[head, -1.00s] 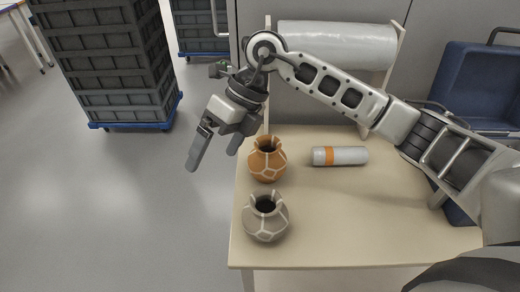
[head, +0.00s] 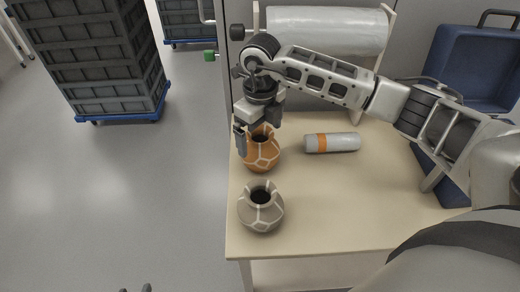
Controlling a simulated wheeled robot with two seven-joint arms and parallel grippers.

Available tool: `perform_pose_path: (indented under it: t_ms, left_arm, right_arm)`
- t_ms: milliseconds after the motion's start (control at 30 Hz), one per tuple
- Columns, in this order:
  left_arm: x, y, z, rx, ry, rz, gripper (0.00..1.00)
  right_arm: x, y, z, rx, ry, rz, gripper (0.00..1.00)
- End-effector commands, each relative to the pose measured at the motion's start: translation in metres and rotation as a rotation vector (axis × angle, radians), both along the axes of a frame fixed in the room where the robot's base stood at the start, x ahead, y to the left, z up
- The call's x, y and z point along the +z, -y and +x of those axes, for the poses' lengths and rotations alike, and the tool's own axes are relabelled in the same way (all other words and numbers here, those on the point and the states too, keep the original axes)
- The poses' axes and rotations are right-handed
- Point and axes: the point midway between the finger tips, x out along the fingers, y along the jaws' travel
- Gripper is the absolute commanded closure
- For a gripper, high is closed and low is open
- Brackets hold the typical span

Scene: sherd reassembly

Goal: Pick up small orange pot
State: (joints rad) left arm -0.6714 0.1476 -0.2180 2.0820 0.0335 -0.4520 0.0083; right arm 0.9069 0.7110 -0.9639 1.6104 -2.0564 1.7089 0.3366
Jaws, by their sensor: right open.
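The small orange pot (head: 262,155) stands upright near the left edge of the table, with pale seam lines over its body. My right gripper (head: 257,135) is open and points down over the pot's rim, its fingers at the mouth. Part of the rim is hidden behind the gripper, and I cannot tell whether the fingers touch it. At the bottom edge, small dark tips (head: 136,289) show, which seem to be my left gripper; too little of it shows to tell its state.
A grey pot (head: 261,211) with pale seams stands just in front of the orange pot. A white cylinder with an orange band (head: 345,142) lies to the right. The table (head: 330,205) is clear at its front right. A large white roll (head: 325,30) and a blue case (head: 470,65) are behind.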

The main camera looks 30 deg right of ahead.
Motion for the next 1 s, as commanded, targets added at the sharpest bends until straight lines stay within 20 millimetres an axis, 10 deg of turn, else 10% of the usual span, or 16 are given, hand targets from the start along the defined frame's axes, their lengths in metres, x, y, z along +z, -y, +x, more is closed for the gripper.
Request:
perform_pose_path:
  t_ms: [633, 833, 1000]
  left_arm:
    - [0.005, -0.001, 0.001, -0.006, 0.002, 0.014, 0.64]
    - [0.005, -0.001, 0.001, -0.006, 0.002, 0.014, 0.64]
    - [0.006, -0.001, 0.001, -0.006, 0.002, 0.014, 0.64]
  right_arm:
    - [-0.051, 0.001, 0.002, 0.002, 0.000, 0.000, 0.00]
    - [-0.051, 0.001, 0.002, 0.001, 0.000, 0.000, 0.50]
    - [-0.050, 0.001, 0.003, 0.001, 0.003, 0.001, 0.50]
